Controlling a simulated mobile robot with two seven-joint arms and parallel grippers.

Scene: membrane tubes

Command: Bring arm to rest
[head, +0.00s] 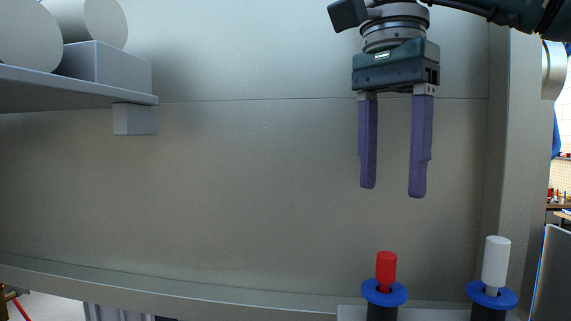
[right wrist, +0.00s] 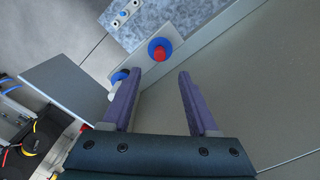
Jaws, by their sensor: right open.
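My right gripper (head: 393,190) hangs from the top of the head view with its purple fingers pointing down. The fingers are apart with nothing between them. The gripper is above the tubes, touching neither. A red-capped tube (head: 386,270) with a blue collar stands upright below it. A white-capped tube (head: 495,262) with a blue collar stands upright to the right. In the right wrist view, the red cap (right wrist: 160,53) is ahead of the open fingers (right wrist: 158,85), and the white cap (right wrist: 114,96) is partly hidden behind the left finger. My left gripper is not in view.
A grey shelf (head: 60,88) with a box (head: 105,64) and white cylinders sticks out at the upper left. A grey back wall (head: 230,180) stands behind the gripper, with a side post (head: 517,150) at the right. The space left of the gripper is free.

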